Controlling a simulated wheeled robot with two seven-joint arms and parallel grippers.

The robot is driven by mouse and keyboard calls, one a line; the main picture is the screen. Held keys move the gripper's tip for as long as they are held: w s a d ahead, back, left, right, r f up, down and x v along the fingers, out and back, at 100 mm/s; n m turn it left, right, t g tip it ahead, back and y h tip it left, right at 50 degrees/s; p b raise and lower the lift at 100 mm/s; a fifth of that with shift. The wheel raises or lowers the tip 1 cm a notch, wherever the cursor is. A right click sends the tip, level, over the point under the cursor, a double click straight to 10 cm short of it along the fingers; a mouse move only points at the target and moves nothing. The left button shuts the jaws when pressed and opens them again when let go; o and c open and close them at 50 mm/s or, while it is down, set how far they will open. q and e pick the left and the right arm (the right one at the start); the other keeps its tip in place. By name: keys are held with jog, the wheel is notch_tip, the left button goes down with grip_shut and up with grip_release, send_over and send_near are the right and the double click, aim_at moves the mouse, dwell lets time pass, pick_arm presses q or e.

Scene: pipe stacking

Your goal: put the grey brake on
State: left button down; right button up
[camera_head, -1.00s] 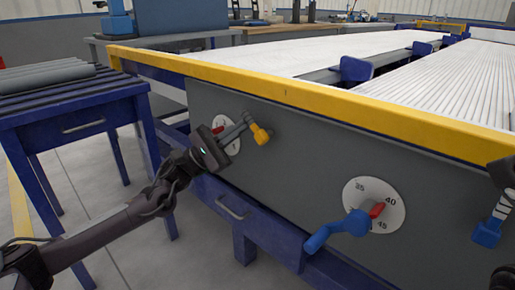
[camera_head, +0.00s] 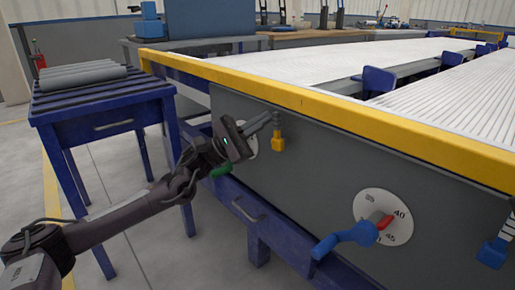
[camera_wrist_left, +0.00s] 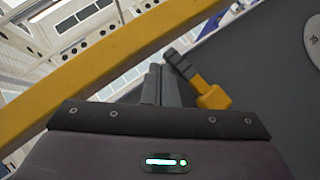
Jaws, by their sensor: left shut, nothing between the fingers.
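A lever with a dark ridged grey shaft and a yellow end (camera_head: 277,143) hangs on the grey panel, below the yellow rail. It is the nearest match to the grey brake. In the left wrist view its yellow end (camera_wrist_left: 213,97) is right of my fingertips. My left gripper (camera_head: 268,119) is shut and empty, its tips close beside the lever's upper part. Whether they touch it I cannot tell. The wrist view shows the two grey fingers (camera_wrist_left: 162,85) together. My right gripper is not in view.
A white dial (camera_head: 384,217) with a blue crank (camera_head: 346,239) is right of the lever. Another lever with a blue end (camera_head: 493,252) is at the right edge. A green handle (camera_head: 221,170) shows below my gripper. A blue table (camera_head: 107,112) with grey pipes (camera_head: 83,76) stands left.

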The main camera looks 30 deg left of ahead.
pick_arm(q)
jog(key=shift+s+d+r, duration=0.1)
jog(key=shift+d+r, duration=0.05)
jog(key=shift+d, duration=0.05)
dwell(0.6)
jog(key=s+a+p, duration=0.1)
jog(key=s+a, duration=0.2)
jog(key=a, duration=1)
jog(key=shift+w+d, duration=0.1)
dwell(1.0)
